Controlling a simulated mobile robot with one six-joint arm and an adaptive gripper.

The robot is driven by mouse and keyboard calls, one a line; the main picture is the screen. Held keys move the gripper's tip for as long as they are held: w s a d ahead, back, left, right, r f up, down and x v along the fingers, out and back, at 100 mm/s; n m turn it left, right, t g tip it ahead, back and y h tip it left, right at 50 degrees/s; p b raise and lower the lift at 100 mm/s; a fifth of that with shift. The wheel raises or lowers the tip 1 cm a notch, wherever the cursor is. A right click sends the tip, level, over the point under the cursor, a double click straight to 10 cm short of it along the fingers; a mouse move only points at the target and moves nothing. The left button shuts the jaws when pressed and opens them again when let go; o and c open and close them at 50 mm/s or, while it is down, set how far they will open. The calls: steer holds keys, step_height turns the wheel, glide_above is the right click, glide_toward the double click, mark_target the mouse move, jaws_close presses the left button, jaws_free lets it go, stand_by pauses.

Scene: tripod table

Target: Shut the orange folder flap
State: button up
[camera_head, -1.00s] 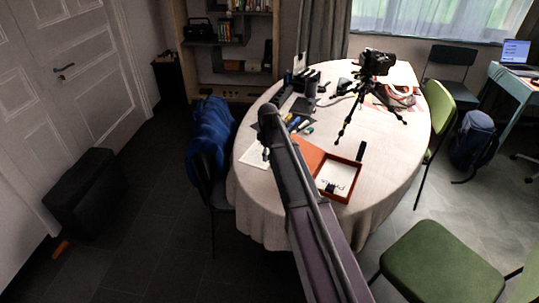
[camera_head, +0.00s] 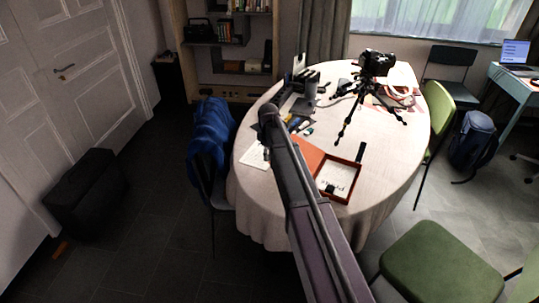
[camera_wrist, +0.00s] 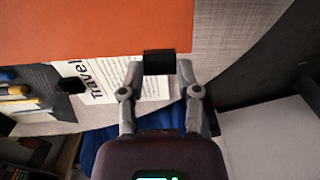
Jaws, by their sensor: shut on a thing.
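The orange folder (camera_head: 339,195) lies open on the table, a shallow tray with a white sheet inside. Its orange flap (camera_head: 307,153) extends to the left of the tray and is partly hidden behind my arm. In the wrist view the flap (camera_wrist: 95,28) fills the upper left. My gripper (camera_wrist: 158,66) is shut on a black tab (camera_wrist: 158,62) at the flap's edge. In the head view the fingers are hidden behind my arm. I cannot tell how far the flap is lifted.
A printed sheet (camera_wrist: 120,90) reading "Travel" lies beside the flap, with pens (camera_wrist: 18,92) on a dark mat nearby. A camera on a tripod (camera_head: 376,64) stands at the back right of the table (camera_head: 400,160). A blue jacket (camera_head: 211,130) hangs on the left chair.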

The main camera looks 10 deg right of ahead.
steer(key=shift+s+d+r+p, duration=0.15)
steer(key=shift+d+r+p, duration=0.05)
steer(key=shift+r+p, duration=0.4)
steer(key=shift+s+d+r+p, duration=0.1)
steer(key=shift+d+r+p, duration=0.05)
steer(key=shift+r+p, duration=0.4)
steer(key=shift+r, duration=0.15)
steer(key=shift+s+d+r+p, duration=0.2)
steer(key=shift+d+r+p, duration=0.05)
steer(key=shift+r+p, duration=0.3)
steer(key=shift+s+d+r+p, duration=0.2)
steer(key=shift+r+p, duration=0.3)
steer(key=shift+r, duration=0.15)
steer(key=shift+s+d+r+p, duration=0.1)
steer(key=shift+d+r+p, duration=0.05)
steer(key=shift+p, duration=0.15)
steer(key=shift+s+d+r+p, duration=0.25)
steer(key=shift+d+r+p, duration=0.05)
steer(key=shift+r+p, duration=0.2)
steer(key=shift+s+d+r+p, duration=0.25)
steer(key=shift+d+r+p, duration=0.05)
steer(key=shift+r+p, duration=0.2)
steer(key=shift+d, duration=0.1)
